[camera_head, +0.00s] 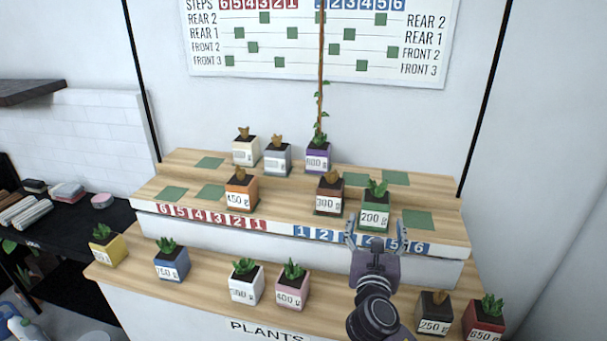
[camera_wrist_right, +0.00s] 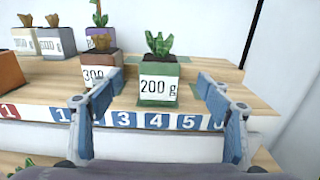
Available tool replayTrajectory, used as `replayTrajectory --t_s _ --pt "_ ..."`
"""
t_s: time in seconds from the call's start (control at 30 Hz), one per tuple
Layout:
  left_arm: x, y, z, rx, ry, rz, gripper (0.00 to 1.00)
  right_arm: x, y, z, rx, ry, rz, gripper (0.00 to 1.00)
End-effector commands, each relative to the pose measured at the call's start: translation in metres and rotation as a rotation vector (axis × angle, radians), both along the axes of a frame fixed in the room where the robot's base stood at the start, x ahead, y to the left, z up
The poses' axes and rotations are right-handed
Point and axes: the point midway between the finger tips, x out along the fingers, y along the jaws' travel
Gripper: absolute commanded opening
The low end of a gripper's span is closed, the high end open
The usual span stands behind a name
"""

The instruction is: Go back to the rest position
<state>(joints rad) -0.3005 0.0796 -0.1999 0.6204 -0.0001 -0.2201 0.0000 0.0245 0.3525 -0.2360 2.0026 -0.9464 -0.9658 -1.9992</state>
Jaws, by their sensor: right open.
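My right gripper (camera_head: 376,238) is open and empty in front of the stepped plant stand, just short of a green pot marked 200 g (camera_head: 374,217). In the right wrist view the green pot (camera_wrist_right: 158,82) stands upright on the step beyond and between the open fingers (camera_wrist_right: 158,100), apart from them. My left gripper is not in view.
Several labelled pots stand on the steps, among them an orange pot (camera_head: 240,193) and a purple pot (camera_head: 317,160) with a tall stake. More stand on the front ledge, including a dark 250 g pot (camera_head: 433,313) and a red pot (camera_head: 484,318) near my right arm.

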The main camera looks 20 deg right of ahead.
Motion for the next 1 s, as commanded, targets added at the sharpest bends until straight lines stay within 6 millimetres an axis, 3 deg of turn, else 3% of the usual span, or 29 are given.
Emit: replayTrajectory --t_s 0.17,0.27,0.37,0.5,0.7,0.83,1.0 --pt "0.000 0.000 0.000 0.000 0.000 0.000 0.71 -0.005 0.001 -0.010 0.070 -0.005 -0.005 0.71" --pt "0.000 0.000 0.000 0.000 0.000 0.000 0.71 -0.020 0.003 -0.032 0.251 -0.025 -0.025 0.71" --pt "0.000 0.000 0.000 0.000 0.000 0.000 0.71 -0.044 0.009 -0.068 0.532 -0.055 -0.076 0.71" --pt "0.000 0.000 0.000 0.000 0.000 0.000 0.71 -0.086 0.025 -0.119 0.962 -0.106 -0.210 0.71" --pt "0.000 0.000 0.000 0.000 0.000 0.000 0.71 -0.156 0.061 -0.178 1.506 -0.187 -0.513 0.71" --pt "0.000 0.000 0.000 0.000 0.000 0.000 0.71 -0.204 0.089 -0.205 1.790 -0.250 -0.769 0.71" --pt "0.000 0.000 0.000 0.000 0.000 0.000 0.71 -0.255 0.121 -0.222 2.021 -0.329 -1.083 0.71"
